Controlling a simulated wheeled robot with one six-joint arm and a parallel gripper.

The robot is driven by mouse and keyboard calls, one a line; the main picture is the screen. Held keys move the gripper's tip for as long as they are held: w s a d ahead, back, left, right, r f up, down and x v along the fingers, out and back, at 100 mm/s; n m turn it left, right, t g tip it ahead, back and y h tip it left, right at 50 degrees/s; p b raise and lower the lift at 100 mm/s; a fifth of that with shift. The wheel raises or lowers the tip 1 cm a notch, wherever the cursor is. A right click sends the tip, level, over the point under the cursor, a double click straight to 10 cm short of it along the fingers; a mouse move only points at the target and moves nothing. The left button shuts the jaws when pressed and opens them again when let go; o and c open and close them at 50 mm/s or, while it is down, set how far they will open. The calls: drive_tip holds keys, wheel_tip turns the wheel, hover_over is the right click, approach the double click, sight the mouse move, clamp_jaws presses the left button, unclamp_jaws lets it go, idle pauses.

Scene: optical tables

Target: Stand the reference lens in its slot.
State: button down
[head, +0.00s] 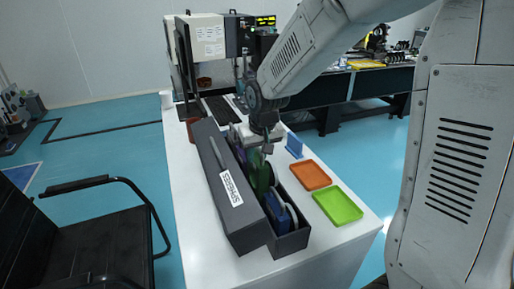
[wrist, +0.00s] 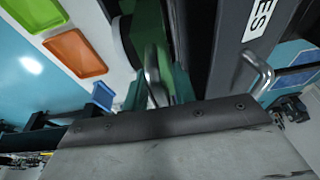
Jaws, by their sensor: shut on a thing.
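An open dark case (head: 292,243) marked SPHERES on its side stands on the white table, with several coloured plates holding lenses inside. A green lens plate (head: 262,178) is directly under my gripper (head: 266,148), upright within the case opening. In the wrist view the same green plate (wrist: 148,22) has a pale round rim beside it, and my gripper (wrist: 158,93) is shut at its top edge. The lower edge of the plate is hidden, so I cannot tell whether it touches the case floor. A blue lens plate (head: 282,222) stands at the near end of the case.
An orange tray (head: 310,174) and a green tray (head: 338,206) lie right of the case. A small blue upright piece (head: 294,145) stands behind them. A monitor and keyboard are at the back. A black chair (head: 85,225) is on the left.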

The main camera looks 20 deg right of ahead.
sight(257, 170)
drive_tip(key=shift+f, duration=3.05)
drive_tip(key=shift+c, duration=1.2)
unclamp_jaws()
drive_tip(key=shift+r, duration=4.5)
